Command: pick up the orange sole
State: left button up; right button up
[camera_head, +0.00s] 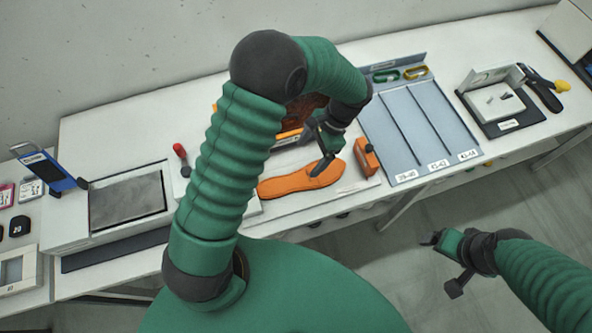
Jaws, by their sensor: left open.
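The orange sole (290,184) lies flat on the white table, its narrow left end close behind my green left arm. My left gripper (322,163) is open and sits over the sole's right end, with a dark finger at its upper edge. I cannot tell whether the finger touches it. My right gripper (446,266) hangs off the table's front, over the floor, with its fingers apart and nothing between them.
An orange block (366,157) stands just right of the sole. Further right is a grey-blue tray (472,142) with labelled lanes. A dark orange-edged object (309,104) lies behind my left arm. A grey plate (127,203) is at left.

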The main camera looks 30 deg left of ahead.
aim_at(289, 182)
pick_arm(q)
jog(key=s+f, duration=0.1)
jog(key=f, duration=0.1)
jog(key=s+f, duration=0.1)
jog(key=shift+s+a+f+p, duration=0.3)
jog(key=shift+s+a+f, duration=0.05)
jog(key=f, duration=0.4)
jog(key=shift+w+a+p, duration=0.25)
jog(key=shift+a+p, duration=0.05)
jog(key=shift+a, duration=0.1)
jog(key=shift+s+a+f+p, duration=0.7)
jog(key=shift+s+f+p, duration=0.15)
jog(key=shift+s+f, duration=0.1)
jog(key=x, duration=0.2)
jog(key=shift+s+a+f, duration=0.15)
jog(key=shift+s+f, duration=0.05)
jog(key=shift+s, duration=0.05)
jog(key=shift+w, duration=0.2)
jog(key=shift+c, duration=0.8)
jog(key=shift+d, duration=0.2)
jog(key=shift+c, duration=1.1)
jog(key=c, duration=1.3)
pick_arm(e)
jog(key=v, duration=0.3)
jog(key=shift+w+d+r, duration=0.15)
jog(key=shift+d+r, duration=0.05)
jog(key=shift+d, duration=0.1)
